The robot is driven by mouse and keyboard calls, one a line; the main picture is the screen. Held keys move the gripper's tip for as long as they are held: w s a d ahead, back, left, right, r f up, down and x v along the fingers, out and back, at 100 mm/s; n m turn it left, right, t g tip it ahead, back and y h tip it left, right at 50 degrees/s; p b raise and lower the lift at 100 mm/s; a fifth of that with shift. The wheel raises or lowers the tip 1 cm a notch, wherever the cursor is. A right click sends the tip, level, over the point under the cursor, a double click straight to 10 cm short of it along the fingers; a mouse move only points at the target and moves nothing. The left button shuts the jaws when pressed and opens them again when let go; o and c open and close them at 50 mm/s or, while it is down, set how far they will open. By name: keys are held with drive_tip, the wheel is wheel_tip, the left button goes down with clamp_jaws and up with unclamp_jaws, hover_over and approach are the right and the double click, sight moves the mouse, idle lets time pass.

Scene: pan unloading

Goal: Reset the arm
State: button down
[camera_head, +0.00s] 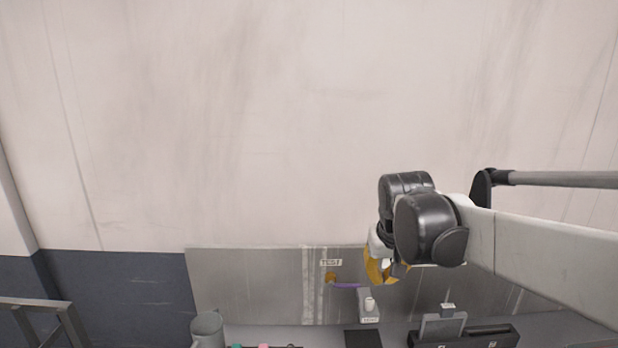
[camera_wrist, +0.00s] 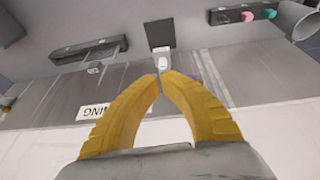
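My arm reaches in from the right in the head view. My gripper (camera_head: 382,280) hangs at its end in front of the grey metal panel, partly hidden by the dark wrist joints. In the wrist view the two yellow fingers of my gripper (camera_wrist: 160,76) curve inward and their tips meet or almost meet. I see nothing held between them. The fingertips appear in line with a small white object (camera_wrist: 163,61), which stands beyond them near the panel.
The grey metal panel (camera_head: 260,280) backs a counter. On it are a grey pitcher (camera_head: 207,330), a white item (camera_head: 369,304) on a small labelled block, a dark square (camera_head: 363,338) and a black tray (camera_head: 480,336). A purple item (camera_head: 346,285) shows by the panel. A railing (camera_head: 40,305) stands left.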

drive_tip(key=s+d+f+t+b, duration=0.1)
drive_tip(key=s+f+b, duration=0.4)
drive_tip(key=s+f, duration=0.3)
drive_tip(key=s+d+f+t+b, duration=0.1)
drive_tip(key=s+f+b, duration=0.4)
drive_tip(key=s, duration=0.7)
wheel_tip(320, 180, down, 3)
drive_tip(key=shift+s+d+r+t+b, duration=0.1)
drive_tip(key=shift+s+d+t+b, duration=0.2)
drive_tip(key=shift+s+t, duration=0.15)
